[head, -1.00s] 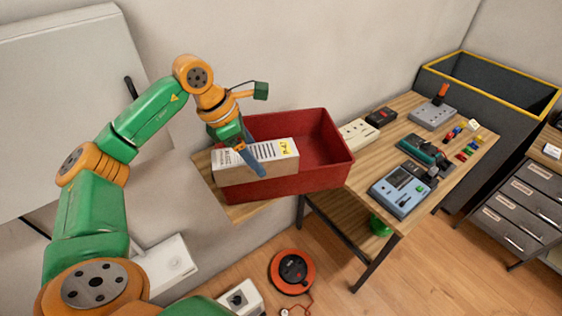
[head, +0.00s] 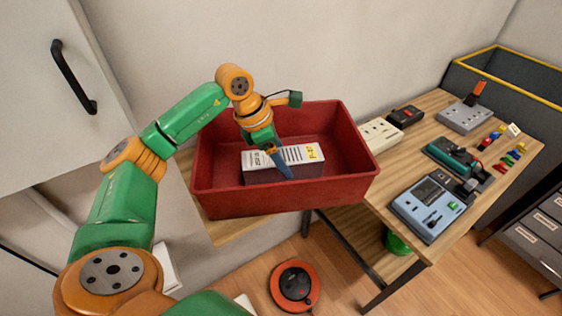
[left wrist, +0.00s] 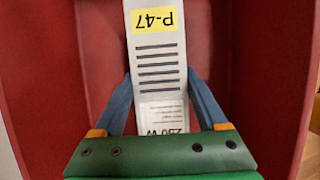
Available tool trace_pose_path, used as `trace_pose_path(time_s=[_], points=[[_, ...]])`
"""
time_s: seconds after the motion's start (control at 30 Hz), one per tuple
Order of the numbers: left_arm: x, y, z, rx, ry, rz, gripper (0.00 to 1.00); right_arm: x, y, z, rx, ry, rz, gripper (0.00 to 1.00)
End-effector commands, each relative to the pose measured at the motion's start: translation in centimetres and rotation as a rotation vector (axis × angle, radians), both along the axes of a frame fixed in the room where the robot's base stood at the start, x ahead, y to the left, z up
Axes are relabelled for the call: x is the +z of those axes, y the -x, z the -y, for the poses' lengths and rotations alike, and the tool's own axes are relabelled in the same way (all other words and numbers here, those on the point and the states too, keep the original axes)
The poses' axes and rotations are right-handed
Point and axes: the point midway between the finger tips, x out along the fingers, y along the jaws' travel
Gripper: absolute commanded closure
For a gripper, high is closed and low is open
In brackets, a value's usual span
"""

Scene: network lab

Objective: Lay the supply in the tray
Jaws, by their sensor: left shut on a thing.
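The supply is a box with a white printed label and a yellow P-47 patch (head: 300,154). It sits within the walls of the red tray (head: 250,203) in the head view; whether it touches the tray floor I cannot tell. My left gripper (head: 283,167) is shut on the supply, with one blue finger on each side of it. In the left wrist view the supply (left wrist: 157,60) lies between both fingers, with red tray (left wrist: 40,70) surfaces around it. My right gripper is not in view.
The tray stands on a wooden surface (head: 228,230) by the wall. To its right, a workbench holds a cream power strip (head: 380,134), a blue meter (head: 428,206) and a green device (head: 455,156). An orange cable reel (head: 295,286) lies on the floor.

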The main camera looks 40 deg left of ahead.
Motion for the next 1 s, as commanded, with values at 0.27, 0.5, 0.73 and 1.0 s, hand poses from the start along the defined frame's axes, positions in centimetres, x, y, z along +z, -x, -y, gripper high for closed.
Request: trace_pose_path(time_s=[0.27, 0.5, 0.73, 1.0], points=[[-0.1, 0.0, 0.0, 0.0, 0.0, 0.001, 1.0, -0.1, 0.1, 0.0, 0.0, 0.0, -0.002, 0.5], [-0.1, 0.1, 0.0, 0.001, 0.0, -0.002, 0.0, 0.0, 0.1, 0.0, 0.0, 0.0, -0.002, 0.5], [1.6, 0.5, -0.6, 0.002, -0.001, 0.004, 0.0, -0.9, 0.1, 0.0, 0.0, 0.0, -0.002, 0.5], [6.0, 2.4, -1.6, 0.006, 0.002, -0.002, 0.0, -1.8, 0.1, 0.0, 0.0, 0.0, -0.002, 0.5]])
